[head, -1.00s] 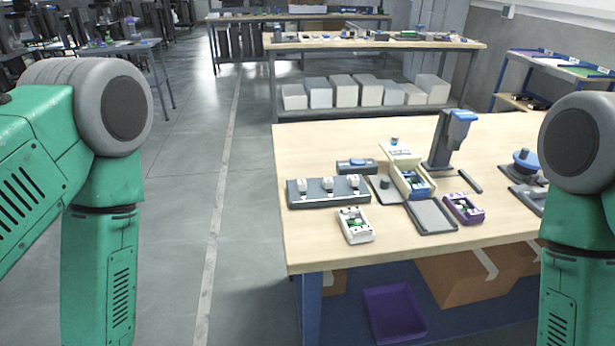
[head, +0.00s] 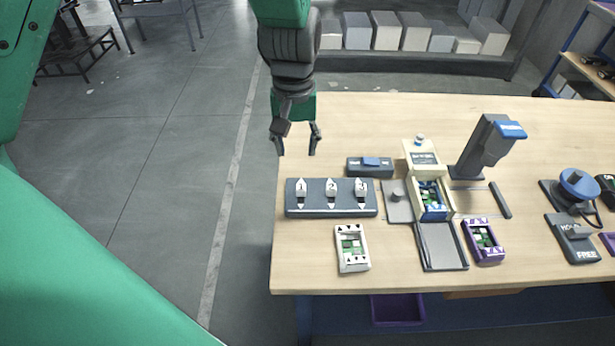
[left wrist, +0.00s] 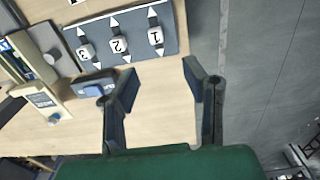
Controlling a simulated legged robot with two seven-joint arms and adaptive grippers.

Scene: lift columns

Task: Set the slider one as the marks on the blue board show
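The dark blue-grey slider board (head: 338,210) lies at the left of the table, with three white sliders in a row. Slider one (head: 300,188) is the leftmost; sliders two (head: 331,188) and three (head: 361,188) stand beside it. In the left wrist view the board shows upside down, with slider one (left wrist: 155,36) at the right; all three knobs sit at about the middle of their tracks, between white arrow tips. My left gripper (head: 296,147) is open and empty, above the table's left edge behind the board; its fingers (left wrist: 161,72) are apart from it. My right gripper is out of view.
A dark box with a blue button (head: 370,167) stands just behind the board. A white tray (head: 352,262) lies in front of it. A cream box (head: 422,158), a grey plate (head: 440,247) and a purple tray (head: 483,241) are to the right. Open floor lies left of the table.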

